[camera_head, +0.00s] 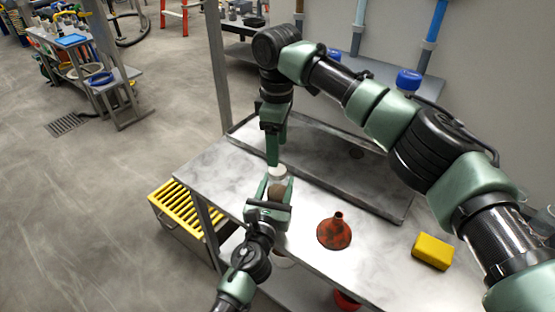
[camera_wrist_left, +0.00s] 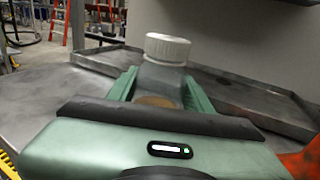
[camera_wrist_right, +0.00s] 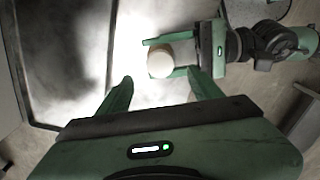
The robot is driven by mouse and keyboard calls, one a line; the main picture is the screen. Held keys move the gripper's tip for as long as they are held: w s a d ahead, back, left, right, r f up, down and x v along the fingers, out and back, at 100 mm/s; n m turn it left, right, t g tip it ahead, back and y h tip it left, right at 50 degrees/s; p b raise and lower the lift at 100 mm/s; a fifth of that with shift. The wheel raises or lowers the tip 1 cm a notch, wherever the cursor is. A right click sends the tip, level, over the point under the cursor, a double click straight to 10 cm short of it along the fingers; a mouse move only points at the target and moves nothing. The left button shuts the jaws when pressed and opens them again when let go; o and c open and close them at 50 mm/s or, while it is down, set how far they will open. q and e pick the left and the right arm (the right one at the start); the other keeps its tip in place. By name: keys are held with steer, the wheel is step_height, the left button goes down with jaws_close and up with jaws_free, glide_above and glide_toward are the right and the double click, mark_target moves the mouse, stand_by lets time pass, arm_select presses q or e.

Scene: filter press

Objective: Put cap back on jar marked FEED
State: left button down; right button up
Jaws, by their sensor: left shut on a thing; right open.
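A clear jar with brownish contents (camera_wrist_left: 158,85) stands upright between the fingers of my left gripper (camera_head: 268,197), which is shut on it near the left end of the metal table. A white ribbed cap (camera_wrist_left: 167,47) sits on the jar's mouth; it also shows in the head view (camera_head: 278,171) and from above in the right wrist view (camera_wrist_right: 160,62). I cannot tell whether the cap is screwed tight. No FEED marking is readable. My right gripper (camera_wrist_right: 160,77) is open and empty, pointing down above the cap, apart from it.
A rusty red funnel (camera_head: 334,232) and a yellow block (camera_head: 432,251) lie on the metal table (camera_head: 385,278) to the right. A raised-rim tray (camera_head: 325,160) lies behind. A crate with yellow slats (camera_head: 183,212) stands beside the table at left.

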mark_target(275, 192)
step_height(275, 192, up, 5)
steer(key=shift+r, duration=0.1)
stand_by(0.3)
arm_select(q)
steer(key=c, duration=0.5)
jaws_free()
steer(key=v, duration=0.7)
steer(key=shift+s+a, duration=0.1)
steer(key=shift+s, duration=0.3)
steer(key=shift+f, duration=0.1)
